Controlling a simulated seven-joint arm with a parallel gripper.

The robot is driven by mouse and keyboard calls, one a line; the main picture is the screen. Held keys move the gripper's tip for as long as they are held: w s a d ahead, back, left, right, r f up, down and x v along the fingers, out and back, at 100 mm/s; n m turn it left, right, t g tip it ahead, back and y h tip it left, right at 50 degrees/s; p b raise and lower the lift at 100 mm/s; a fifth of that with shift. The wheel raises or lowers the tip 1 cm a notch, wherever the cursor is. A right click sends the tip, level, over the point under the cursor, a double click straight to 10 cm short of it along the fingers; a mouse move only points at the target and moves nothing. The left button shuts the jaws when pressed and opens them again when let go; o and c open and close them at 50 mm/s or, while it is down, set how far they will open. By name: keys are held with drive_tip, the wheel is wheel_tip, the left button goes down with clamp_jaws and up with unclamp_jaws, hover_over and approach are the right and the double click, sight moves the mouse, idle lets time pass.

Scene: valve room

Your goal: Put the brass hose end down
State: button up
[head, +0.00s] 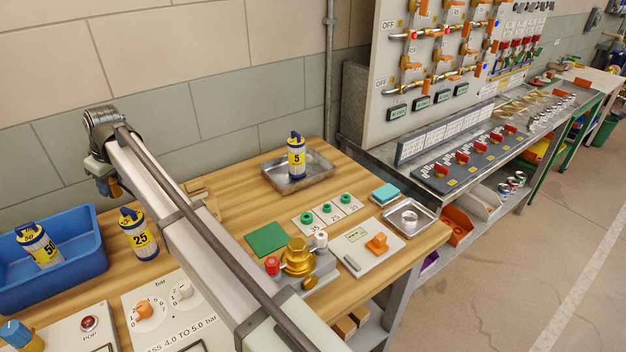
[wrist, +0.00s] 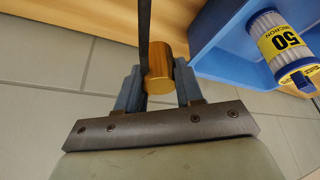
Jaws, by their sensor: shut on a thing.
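My gripper (wrist: 159,72) is shut on the brass hose end (wrist: 158,62), a short gold cylinder between its two grey-blue fingers in the wrist view. A dark strip runs down from the top of that view and partly covers the brass piece's left side. I cannot tell whether it is joined to it. In the head view my gripper (head: 106,182) is at the upper left, near the wall and behind the blue bin and the 25 cartridge. A small brass-coloured bit shows there. Wall tiles fill the wrist view beneath the hose end, which appears held clear of any surface.
The blue bin (head: 78,243) holds a cartridge marked 50 (head: 40,246) and is close by in the wrist view (wrist: 213,50). A cartridge marked 25 (head: 138,236) stands on the wooden bench (head: 222,243). A metal tray (head: 326,174) holds a cartridge marked 5 (head: 296,158).

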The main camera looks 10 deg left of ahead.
wheel_tip(320, 180, up, 11)
drive_tip(key=w+d+m+t+h, duration=0.1)
drive_tip(key=w+d+m, duration=0.2)
drive_tip(key=w+d, duration=0.95)
drive_tip(key=w+d+m+t, duration=0.1)
drive_tip(key=w+d+m, duration=0.2)
drive_tip(key=w+d, duration=0.95)
drive_tip(key=w+d+m+t+h, duration=0.1)
drive_tip(key=w+d+m, duration=0.15)
drive_tip(key=d, duration=1.75)
drive_tip(key=w+d+m+t+h, duration=0.15)
drive_tip(key=d+m, duration=0.25)
drive_tip(key=d, duration=1.6)
drive_tip(key=shift+g+y, duration=0.25)
drive_tip(key=shift+g, duration=0.2)
drive_tip(key=shift+f, duration=10.8)
drive_tip(key=shift+f, duration=0.1)
